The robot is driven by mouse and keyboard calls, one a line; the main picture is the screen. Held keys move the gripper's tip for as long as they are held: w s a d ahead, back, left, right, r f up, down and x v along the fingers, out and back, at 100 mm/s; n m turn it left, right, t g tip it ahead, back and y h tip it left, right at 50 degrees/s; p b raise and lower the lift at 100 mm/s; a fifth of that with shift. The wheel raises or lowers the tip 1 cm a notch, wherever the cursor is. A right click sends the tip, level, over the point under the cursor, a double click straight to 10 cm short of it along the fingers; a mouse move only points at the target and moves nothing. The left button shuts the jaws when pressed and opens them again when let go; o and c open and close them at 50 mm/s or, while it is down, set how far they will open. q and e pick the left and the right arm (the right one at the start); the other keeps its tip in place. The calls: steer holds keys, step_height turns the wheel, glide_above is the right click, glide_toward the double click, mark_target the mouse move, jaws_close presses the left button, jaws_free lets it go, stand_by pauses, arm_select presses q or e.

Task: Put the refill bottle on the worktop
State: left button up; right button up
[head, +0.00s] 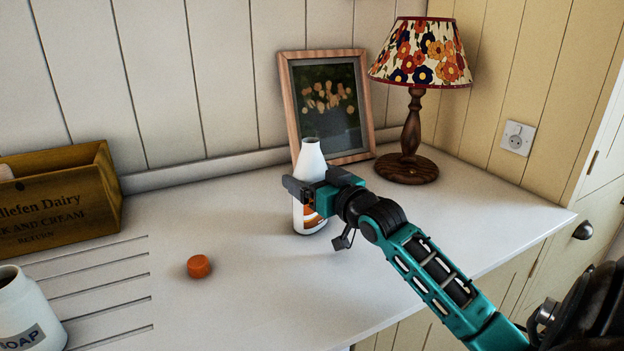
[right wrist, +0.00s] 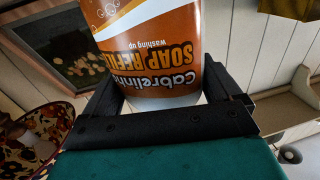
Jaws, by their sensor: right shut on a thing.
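The refill bottle (head: 310,158) is white with an orange label and has no cap on its neck. It is upright over the worktop (head: 240,230), in front of the picture frame. I cannot tell whether its base touches the surface. My right gripper (head: 310,192) is shut on the bottle's body, coming from the right. In the right wrist view, the bottle's orange "Soap Refill" label (right wrist: 150,45) sits upside down between the two dark fingers (right wrist: 172,100). My left gripper is not in view.
An orange cap (head: 199,266) lies on the worktop. A white soap jar (head: 28,312) and a wooden crate (head: 60,200) are at the left, by drainer grooves. A framed picture (head: 330,108) and a flowered lamp (head: 412,130) stand behind.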

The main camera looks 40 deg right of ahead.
steer(key=o, duration=1)
steer(key=shift+f, duration=0.1)
steer(key=shift+s, duration=0.15)
steer(key=s, duration=0.7)
steer(key=s+a, duration=0.1)
steer(key=s, duration=0.3)
steer(key=shift+s, duration=0.35)
